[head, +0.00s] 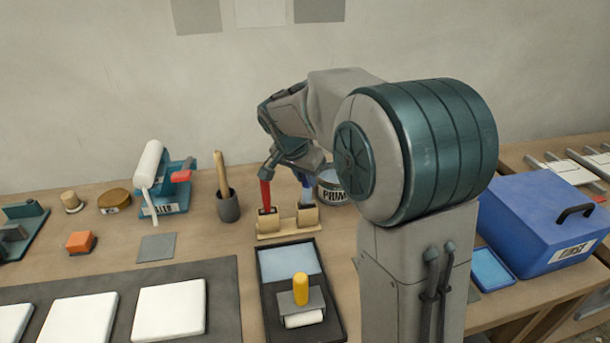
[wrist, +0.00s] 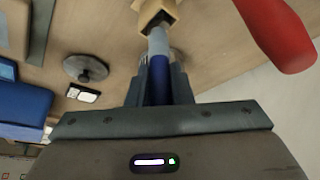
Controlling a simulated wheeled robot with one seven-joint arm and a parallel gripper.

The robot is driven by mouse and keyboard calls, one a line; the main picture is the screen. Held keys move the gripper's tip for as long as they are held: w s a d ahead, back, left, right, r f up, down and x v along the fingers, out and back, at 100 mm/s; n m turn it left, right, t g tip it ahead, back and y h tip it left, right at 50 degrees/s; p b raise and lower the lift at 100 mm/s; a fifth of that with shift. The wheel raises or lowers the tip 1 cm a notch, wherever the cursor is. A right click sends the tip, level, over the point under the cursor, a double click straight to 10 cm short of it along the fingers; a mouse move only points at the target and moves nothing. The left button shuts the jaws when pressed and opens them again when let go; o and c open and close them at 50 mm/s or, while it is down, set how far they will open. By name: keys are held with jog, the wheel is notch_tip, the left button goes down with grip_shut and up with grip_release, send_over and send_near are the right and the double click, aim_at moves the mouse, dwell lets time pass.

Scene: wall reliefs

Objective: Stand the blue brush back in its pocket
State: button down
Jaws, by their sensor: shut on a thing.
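The blue brush (wrist: 159,80) stands between the fingers of my gripper (wrist: 158,90), which is shut on its handle in the wrist view. In the head view the blue brush (head: 306,182) shows below my gripper (head: 303,166), above the right pocket (head: 308,216) of a wooden holder (head: 288,234). In the wrist view the brush's pale lower part meets the wooden pocket (wrist: 157,12); I cannot tell how far inside it is. The red brush (head: 265,193) stands in the left pocket (head: 268,222); its handle (wrist: 280,32) is close beside my gripper in the wrist view.
A primer tin (head: 332,190) stands behind the holder to the right, partly hidden by my arm. A dark cup (head: 228,207) with a wooden handle is to the left. A roller tray (head: 335,325) lies in front. A blue box (head: 540,222) is on the right.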

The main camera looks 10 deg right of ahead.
jog(key=shift+f+b, duration=0.4)
jog(key=shift+f, duration=0.15)
jog(key=c, duration=0.7)
grip_release()
jog(key=shift+r, duration=0.1)
jog(key=shift+r+p, duration=2.55)
jog(key=shift+r, duration=1.45)
